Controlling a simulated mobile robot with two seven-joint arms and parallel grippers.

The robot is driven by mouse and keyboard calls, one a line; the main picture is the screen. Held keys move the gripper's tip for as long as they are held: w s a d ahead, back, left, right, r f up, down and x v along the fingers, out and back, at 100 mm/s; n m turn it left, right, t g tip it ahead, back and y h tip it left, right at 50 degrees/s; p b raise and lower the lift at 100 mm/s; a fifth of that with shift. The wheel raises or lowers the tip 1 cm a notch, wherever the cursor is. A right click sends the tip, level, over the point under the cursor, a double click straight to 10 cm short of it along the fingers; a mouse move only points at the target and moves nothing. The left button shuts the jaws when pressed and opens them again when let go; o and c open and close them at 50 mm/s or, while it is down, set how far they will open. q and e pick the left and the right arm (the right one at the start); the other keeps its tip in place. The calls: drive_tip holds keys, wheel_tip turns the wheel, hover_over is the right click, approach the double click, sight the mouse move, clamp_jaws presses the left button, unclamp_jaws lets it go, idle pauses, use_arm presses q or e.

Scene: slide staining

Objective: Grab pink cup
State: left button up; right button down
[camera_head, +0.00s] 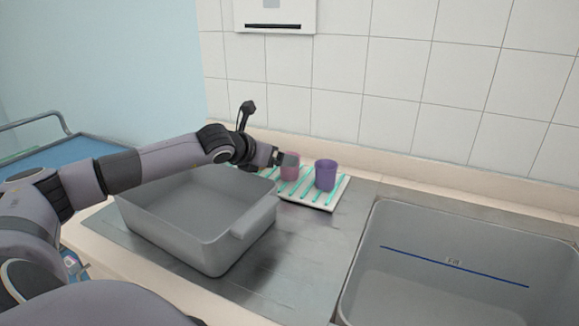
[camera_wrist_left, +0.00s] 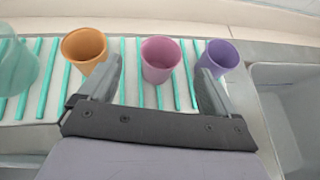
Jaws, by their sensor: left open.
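The pink cup (camera_wrist_left: 160,60) stands upright on a white rack with teal bars, between an orange cup (camera_wrist_left: 85,48) and a purple cup (camera_wrist_left: 217,58) in the left wrist view. In the head view the pink cup (camera_head: 290,165) is partly hidden by my left gripper (camera_head: 284,160). In the left wrist view my left gripper (camera_wrist_left: 162,78) is open and empty, its fingers spread to either side of the pink cup's near side. I cannot tell whether they touch any cup. My right gripper is not in view.
The rack (camera_head: 330,205) lies behind a grey basin (camera_head: 214,240) on the metal counter. A teal cup (camera_wrist_left: 14,68) stands left of the orange one. A sink (camera_head: 460,270) with a blue line is at right. The tiled wall is close behind.

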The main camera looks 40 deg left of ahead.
sight(285, 179)
use_arm(q)
drive_tip(key=shift+w+p, duration=0.3)
drive_tip(key=shift+w, duration=0.2)
drive_tip(key=shift+p+x, duration=0.45)
drive_tip(key=shift+x, duration=1.45)
drive_tip(key=shift+f, duration=0.15)
drive_tip(key=shift+c, duration=0.3)
drive_tip(key=c, duration=1)
drive_tip(key=shift+c, duration=0.2)
